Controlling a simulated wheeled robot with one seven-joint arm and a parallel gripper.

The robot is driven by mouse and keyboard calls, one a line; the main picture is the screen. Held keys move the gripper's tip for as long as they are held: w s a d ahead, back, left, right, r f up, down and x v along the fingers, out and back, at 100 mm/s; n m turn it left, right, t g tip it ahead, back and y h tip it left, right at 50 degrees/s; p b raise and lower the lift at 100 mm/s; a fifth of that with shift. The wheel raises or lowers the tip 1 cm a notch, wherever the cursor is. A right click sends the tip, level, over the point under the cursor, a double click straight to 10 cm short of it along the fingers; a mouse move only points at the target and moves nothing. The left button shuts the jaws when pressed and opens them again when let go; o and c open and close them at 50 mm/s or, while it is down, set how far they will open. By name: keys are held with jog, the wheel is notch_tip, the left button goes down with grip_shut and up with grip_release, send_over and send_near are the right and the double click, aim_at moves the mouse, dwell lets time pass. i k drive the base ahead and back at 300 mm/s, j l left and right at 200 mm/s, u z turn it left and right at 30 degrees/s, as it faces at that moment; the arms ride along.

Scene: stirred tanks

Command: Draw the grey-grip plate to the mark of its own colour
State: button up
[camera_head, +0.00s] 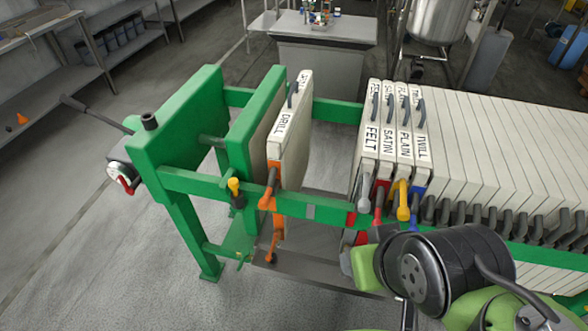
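The grey-grip plate (369,150) is a cream plate labelled FELT. It stands upright at the left front of the plate pack, beside the plate labelled SATIN. Its grey grip (364,193) hangs at the front rail. A grey mark (309,211) is on the green front rail (330,208), left of the grip and apart from it. My black and lime-green arm shows at the lower right, in front of the pack.
The orange-grip DRILL plate (291,130) stands left of the mark, near the green follower (250,125). SATIN (386,150), PLAIN (404,150) and TWILL (422,150) plates stand right of FELT. The rail between DRILL and FELT is clear. A yellow-topped handle (234,187) stands farther left.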

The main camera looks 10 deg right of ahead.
aim_at(366, 174)
jog(key=k+l+u, duration=0.2)
jog(key=l, duration=0.15)
jog(key=i+j+z, duration=0.15)
jog(key=j+z, duration=0.35)
jog(key=j, duration=0.15)
jog(key=j+z, duration=0.5)
jog(key=j, duration=0.2)
jog(key=j+z, duration=0.5)
jog(key=j, duration=0.2)
jog(key=k+j+z, duration=0.2)
jog(key=j+z, duration=0.3)
jog(key=j, duration=0.15)
